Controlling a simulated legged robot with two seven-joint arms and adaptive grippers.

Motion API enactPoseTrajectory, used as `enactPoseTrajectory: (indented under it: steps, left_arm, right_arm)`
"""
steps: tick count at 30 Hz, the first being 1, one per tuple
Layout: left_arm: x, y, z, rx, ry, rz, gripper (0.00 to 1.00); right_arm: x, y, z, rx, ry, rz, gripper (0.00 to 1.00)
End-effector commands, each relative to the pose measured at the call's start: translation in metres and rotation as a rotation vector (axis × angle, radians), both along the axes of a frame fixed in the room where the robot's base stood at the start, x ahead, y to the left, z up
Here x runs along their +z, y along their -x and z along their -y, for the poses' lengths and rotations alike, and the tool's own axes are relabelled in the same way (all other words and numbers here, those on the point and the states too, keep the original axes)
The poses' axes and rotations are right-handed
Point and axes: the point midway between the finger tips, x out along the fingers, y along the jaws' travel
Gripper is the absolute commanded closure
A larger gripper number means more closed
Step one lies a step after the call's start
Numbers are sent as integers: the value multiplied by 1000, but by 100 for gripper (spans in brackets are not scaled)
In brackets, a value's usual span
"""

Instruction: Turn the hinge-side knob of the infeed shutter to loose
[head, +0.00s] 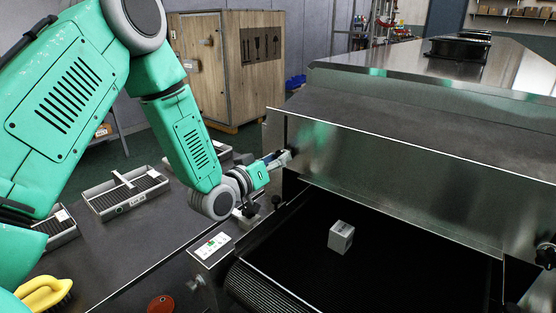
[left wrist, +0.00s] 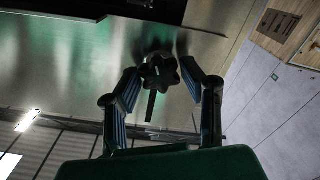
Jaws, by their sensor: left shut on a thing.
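The infeed shutter (head: 400,185) is a wide shiny metal panel across the dryer mouth. My left gripper (head: 285,158) is at the shutter's left end in the head view. A dark bar sticks out below the knob in that view. The gripper hides this knob in the head view. Another black knob (head: 545,255) is at the shutter's right end. My right gripper is not in view.
A dark conveyor belt (head: 390,260) carries a small grey box (head: 341,237). Metal trays (head: 124,193) and a yellow brush (head: 45,293) lie on the left table. A control panel (head: 212,246) and a small dark knob (head: 277,201) are below my gripper. A wooden crate (head: 240,65) stands behind.

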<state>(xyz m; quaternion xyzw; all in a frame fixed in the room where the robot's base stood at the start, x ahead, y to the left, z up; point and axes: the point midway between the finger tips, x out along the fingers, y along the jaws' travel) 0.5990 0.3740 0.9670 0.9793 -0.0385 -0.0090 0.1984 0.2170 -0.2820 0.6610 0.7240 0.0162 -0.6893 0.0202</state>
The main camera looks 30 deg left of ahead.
Motion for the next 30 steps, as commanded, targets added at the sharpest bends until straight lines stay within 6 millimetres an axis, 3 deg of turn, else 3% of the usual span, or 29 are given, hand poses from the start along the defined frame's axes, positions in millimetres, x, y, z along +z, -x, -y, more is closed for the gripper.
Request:
enactPoseTrajectory:
  steps: [1, 2, 3, 14, 17, 30]
  left_arm:
    - [1, 0, -2, 6, -1, 4, 57]
    - [1, 0, -2, 6, -1, 4, 47]
    - [1, 0, -2, 5, -1, 4, 45]
    - [0, 4, -1, 2, -1, 0, 45]
    - [0, 16, -2, 1, 0, -2, 45]
    - [-2, 101, -11, 5, 1, -1, 45]
  right_arm:
    - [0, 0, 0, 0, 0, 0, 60]
    - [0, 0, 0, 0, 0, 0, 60]
    - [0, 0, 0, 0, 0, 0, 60]
    - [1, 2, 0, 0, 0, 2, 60]
    - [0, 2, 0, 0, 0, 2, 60]
    - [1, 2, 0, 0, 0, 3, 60]
